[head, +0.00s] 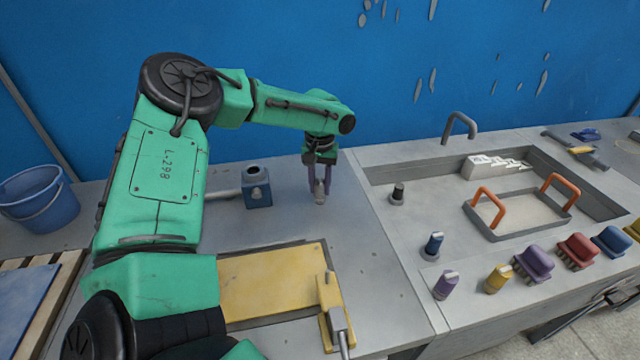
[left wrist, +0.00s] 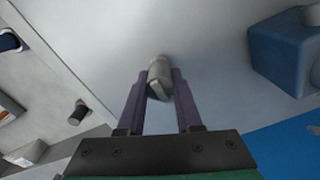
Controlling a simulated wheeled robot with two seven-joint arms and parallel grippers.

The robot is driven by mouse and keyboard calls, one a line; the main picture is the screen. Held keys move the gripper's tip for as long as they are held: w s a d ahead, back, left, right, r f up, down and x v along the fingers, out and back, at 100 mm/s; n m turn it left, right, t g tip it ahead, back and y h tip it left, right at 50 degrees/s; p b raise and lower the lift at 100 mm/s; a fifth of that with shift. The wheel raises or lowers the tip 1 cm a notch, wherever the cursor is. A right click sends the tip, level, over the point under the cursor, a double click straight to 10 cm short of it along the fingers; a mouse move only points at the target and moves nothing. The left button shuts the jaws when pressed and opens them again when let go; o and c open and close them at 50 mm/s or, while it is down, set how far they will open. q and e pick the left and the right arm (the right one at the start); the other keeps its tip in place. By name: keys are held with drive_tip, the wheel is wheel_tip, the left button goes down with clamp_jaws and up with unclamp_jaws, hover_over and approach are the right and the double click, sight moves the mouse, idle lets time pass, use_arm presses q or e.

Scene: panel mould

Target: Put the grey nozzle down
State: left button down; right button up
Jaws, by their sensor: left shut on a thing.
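The grey nozzle (head: 320,197) is between the purple fingers of my left gripper (head: 319,187), over the grey worktop (head: 355,240) behind the yellow panel. In the left wrist view the nozzle (left wrist: 160,74) sits between the fingertips of the left gripper (left wrist: 160,85), which is shut on it. The nozzle points down and is at or just above the worktop; I cannot tell whether it touches. My right gripper is not in view.
A blue block (head: 257,192) with a round socket stands left of the nozzle. The yellow panel (head: 270,285) and a yellow clamp (head: 330,305) lie in front. A black nozzle (head: 398,194) stands to the right, by a recessed basin (head: 385,172). Coloured nozzles and brushes line the front right.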

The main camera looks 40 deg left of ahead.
sight(320, 181)
use_arm(q)
drive_tip(key=c, duration=0.6)
unclamp_jaws()
wheel_tip(320, 181, up, 12)
drive_tip(key=shift+r, duration=0.15)
